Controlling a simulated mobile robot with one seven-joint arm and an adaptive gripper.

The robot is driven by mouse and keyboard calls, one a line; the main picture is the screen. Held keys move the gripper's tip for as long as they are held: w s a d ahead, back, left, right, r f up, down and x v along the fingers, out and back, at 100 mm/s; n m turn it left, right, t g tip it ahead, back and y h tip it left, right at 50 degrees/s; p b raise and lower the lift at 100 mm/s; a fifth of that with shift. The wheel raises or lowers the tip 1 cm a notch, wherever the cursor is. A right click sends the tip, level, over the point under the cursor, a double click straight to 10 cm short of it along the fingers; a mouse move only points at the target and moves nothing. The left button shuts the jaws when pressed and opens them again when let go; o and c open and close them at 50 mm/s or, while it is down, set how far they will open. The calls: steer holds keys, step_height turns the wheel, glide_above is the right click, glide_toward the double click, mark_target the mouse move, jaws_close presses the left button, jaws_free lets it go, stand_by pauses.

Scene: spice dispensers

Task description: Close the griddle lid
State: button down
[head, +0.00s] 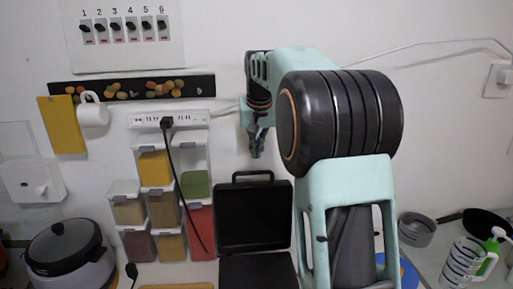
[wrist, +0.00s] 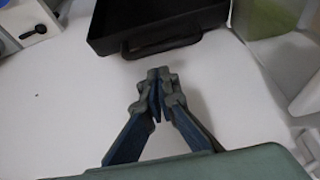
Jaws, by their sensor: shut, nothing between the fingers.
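The black griddle stands open on the counter. Its lid (head: 252,217) is raised upright, with the handle (head: 252,177) on its top edge, and its dark base (head: 258,271) lies below, cut off by the lower picture edge. My gripper (head: 257,150) is above the lid handle in the head view, pointing down, apart from it. In the wrist view my gripper (wrist: 158,88) is shut and empty, with its fingertips a little short of the lid's handle (wrist: 160,41). The lid (wrist: 100,20) shows at the top of that view.
Spice dispensers (head: 157,169) hang on the wall left of the griddle, with a black cable (head: 184,190) running down before them. A rice cooker (head: 70,251) stands at the far left. A pan (head: 487,221) and a measuring cup (head: 459,264) are at the right.

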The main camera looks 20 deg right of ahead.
steer(key=x, duration=0.6)
steer(key=shift+w+f+p, duration=0.15)
steer(key=shift+f+p, duration=0.15)
